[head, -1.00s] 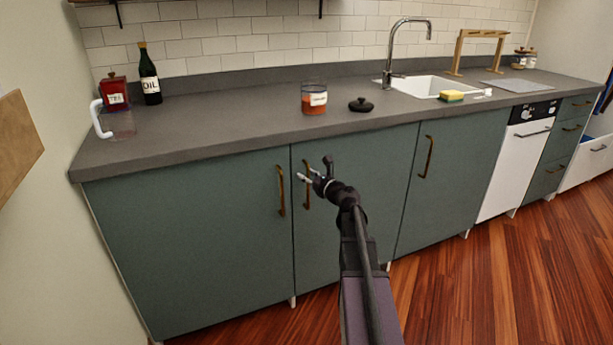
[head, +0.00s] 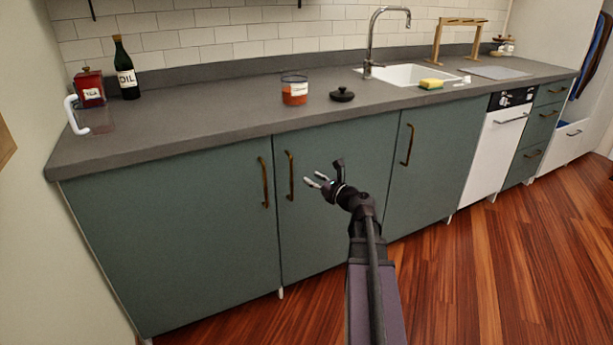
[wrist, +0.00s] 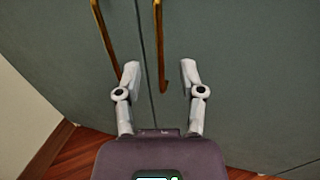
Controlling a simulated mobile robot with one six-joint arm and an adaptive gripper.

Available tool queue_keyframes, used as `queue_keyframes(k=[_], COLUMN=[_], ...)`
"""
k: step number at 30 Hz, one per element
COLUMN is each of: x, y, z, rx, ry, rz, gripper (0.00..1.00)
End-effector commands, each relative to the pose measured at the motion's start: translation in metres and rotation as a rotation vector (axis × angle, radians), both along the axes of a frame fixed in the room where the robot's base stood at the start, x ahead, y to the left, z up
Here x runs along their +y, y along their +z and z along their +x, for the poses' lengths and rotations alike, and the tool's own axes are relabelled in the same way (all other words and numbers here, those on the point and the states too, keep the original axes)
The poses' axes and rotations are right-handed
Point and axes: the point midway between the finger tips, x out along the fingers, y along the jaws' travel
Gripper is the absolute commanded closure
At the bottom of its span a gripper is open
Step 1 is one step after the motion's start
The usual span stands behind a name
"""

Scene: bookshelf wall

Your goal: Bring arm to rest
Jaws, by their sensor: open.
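My gripper (head: 317,180) is open and empty in the head view, held in front of the green lower cabinet doors (head: 335,225), below the counter edge. In the wrist view its two pale fingers (wrist: 159,75) are spread apart, with nothing between them but the view of a door gap and a brass handle (wrist: 158,50) beyond. A second brass handle (wrist: 104,35) is to the left of it. The gripper appears apart from the handles and doors. My arm reaches up from the bottom of the head view.
A white-fronted appliance (head: 497,150) stands right. The wooden floor (head: 510,250) is clear at lower right.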

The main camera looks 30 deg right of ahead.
Motion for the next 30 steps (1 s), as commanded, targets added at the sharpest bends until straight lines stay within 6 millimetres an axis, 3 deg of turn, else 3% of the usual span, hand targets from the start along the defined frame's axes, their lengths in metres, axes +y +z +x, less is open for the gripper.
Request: queue_keyframes(k=[22, 26, 30], x=[0.000, 0.010, 0.034], y=[0.000, -0.004, -0.013], z=[-0.005, -0.003, 0.000], rx=[0.001, 0.010, 0.032], ry=[0.002, 0.024, 0.083], rz=[-0.005, -0.046, -0.156], gripper=[0.49, 0.49, 0.49])
